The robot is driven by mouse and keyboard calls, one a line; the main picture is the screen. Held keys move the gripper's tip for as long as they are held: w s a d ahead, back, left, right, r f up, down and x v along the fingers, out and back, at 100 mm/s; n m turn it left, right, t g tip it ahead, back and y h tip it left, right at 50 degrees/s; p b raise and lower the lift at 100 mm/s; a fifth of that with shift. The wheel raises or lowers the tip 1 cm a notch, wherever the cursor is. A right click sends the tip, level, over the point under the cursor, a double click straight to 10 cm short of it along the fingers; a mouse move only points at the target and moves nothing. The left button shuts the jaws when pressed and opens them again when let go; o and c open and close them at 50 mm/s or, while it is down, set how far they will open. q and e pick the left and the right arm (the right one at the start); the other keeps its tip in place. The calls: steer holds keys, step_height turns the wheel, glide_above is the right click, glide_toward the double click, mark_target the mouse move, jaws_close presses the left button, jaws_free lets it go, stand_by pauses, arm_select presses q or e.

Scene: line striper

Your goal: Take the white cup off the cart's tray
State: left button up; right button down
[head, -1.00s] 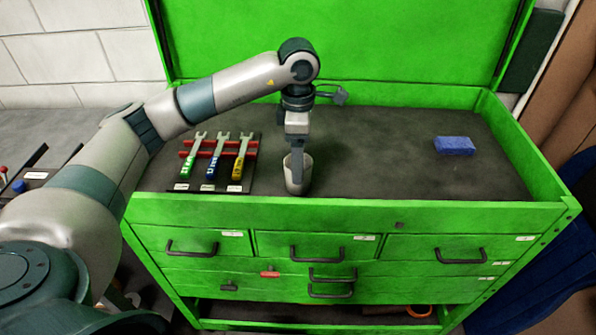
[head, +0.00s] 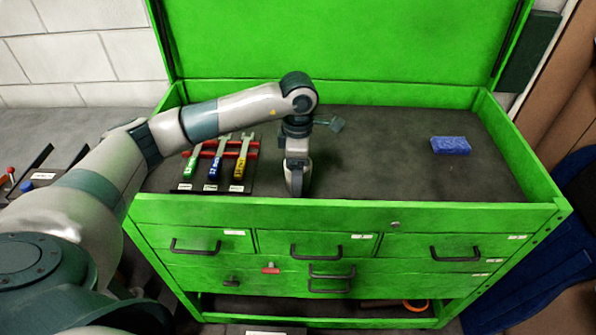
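The white cup (head: 307,177) stands on the dark tray (head: 375,150) in the top of the green cart, near its front edge. It is mostly hidden behind my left gripper, with only narrow edges showing. My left gripper (head: 297,184) points straight down at the cup, with a finger in front of or inside it. I cannot tell whether the fingers are closed on the cup wall. My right gripper is not in view.
The green front rim (head: 400,213) and raised lid (head: 330,40) bound the tray. The tray between cup and block is clear.

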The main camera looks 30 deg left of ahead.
arm_select(q)
steer(key=shift+f, duration=0.5)
steer(key=c, duration=1.1)
steer(key=shift+r, duration=0.15)
